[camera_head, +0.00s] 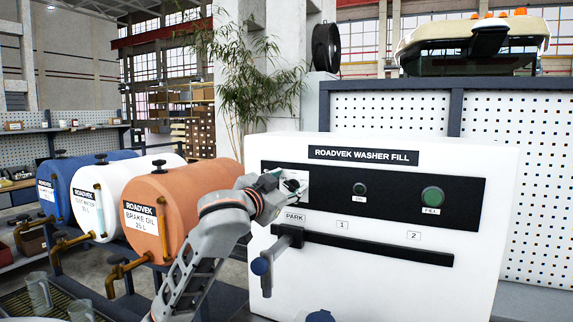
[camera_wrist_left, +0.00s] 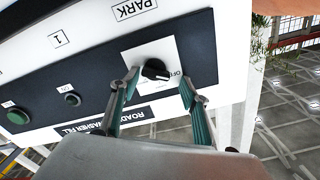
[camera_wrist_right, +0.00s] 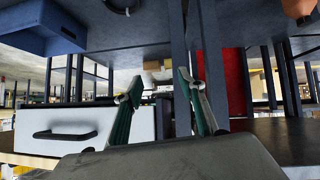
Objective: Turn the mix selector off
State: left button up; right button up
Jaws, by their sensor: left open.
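The mix selector is a black knob (camera_head: 292,185) on a small white plate at the left end of the washer fill panel's black strip. The left wrist view shows the knob (camera_wrist_left: 155,70) close up, with a label that seems to read OFF beside it. I cannot tell for sure which position it points to. My left gripper (camera_head: 277,180) is at the plate, open. In the left wrist view its fingers (camera_wrist_left: 159,80) stand apart on either side of the knob, with visible gaps. My right gripper (camera_wrist_right: 158,82) shows only in its own wrist view, with its fingers apart and nothing between them.
The white washer fill cabinet (camera_head: 400,285) carries green buttons (camera_head: 432,197) and a black slotted bar (camera_head: 375,245) with a blue-tipped lever (camera_head: 262,266) at PARK. An orange brake oil drum (camera_head: 175,200) stands close left. My right gripper faces a drawer (camera_wrist_right: 65,132) and dark frame posts.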

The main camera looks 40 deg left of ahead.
pick_arm(q)
notch_tip(320, 180, up, 8)
jog(key=shift+r, duration=0.15)
dwell(0.3)
jog(key=shift+s+d, duration=0.1)
dwell(0.5)
